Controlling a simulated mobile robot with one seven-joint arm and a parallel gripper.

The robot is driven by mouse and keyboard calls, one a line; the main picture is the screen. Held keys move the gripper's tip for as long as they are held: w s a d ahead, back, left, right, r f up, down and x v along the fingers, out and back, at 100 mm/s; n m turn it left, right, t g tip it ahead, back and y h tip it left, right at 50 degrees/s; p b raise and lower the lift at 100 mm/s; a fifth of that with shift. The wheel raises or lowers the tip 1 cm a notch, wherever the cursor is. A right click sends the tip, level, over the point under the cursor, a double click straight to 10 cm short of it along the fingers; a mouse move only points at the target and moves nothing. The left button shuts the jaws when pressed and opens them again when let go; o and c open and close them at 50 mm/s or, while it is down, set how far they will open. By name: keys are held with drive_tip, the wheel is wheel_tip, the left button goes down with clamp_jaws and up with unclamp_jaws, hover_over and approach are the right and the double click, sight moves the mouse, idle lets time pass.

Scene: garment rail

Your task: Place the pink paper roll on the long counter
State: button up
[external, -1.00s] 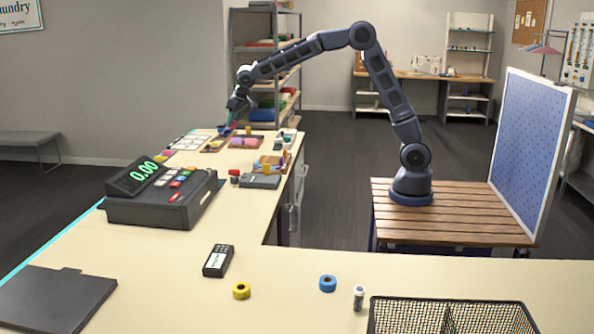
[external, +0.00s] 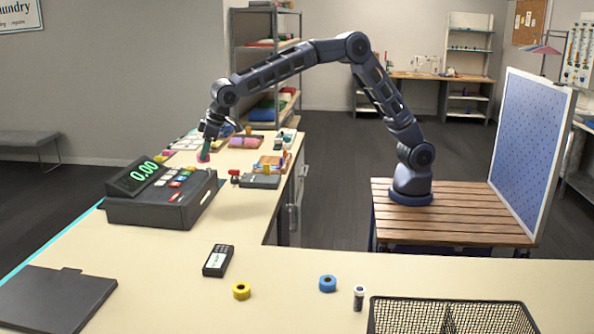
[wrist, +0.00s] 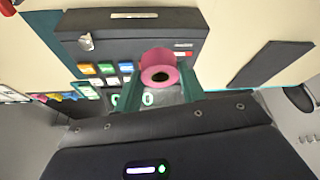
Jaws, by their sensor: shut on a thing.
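The pink paper roll (external: 203,158) shows at the tips of my gripper (external: 205,152), beyond the cash register in the external view. In the wrist view the pink roll (wrist: 158,62) sits between the green fingers of my gripper (wrist: 160,88), which are shut on it. Its dark core hole faces the camera. The long counter (external: 243,207) runs from the front back to the far end, and the roll is over its far part. I cannot tell whether the roll touches the counter.
The black cash register (external: 160,207) stands close in front of my gripper. A grey box-like item (external: 261,181) and several small goods lie to the right and behind. Bare counter lies between.

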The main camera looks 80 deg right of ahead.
drive_tip(key=s+a+n+y, duration=0.1)
drive_tip(key=s+a, duration=0.3)
drive_tip(key=a, duration=0.5)
drive_tip(key=s+a+n, duration=0.2)
drive_tip(key=s+a, duration=0.2)
drive_tip(key=a, duration=0.4)
drive_tip(key=s+a+n+g+y, duration=0.2)
drive_tip(key=s+a+n, duration=0.3)
drive_tip(key=s+a, duration=2.75)
drive_tip(key=f, duration=0.7)
drive_tip(key=s+f, duration=0.1)
drive_tip(key=f, duration=0.6)
drive_tip(key=s+d+f, duration=0.1)
drive_tip(key=f, duration=0.5)
drive_tip(key=shift+f, duration=0.4)
drive_tip(key=shift+f, duration=0.15)
drive_tip(key=o, duration=1)
drive_tip(key=shift+c, duration=0.2)
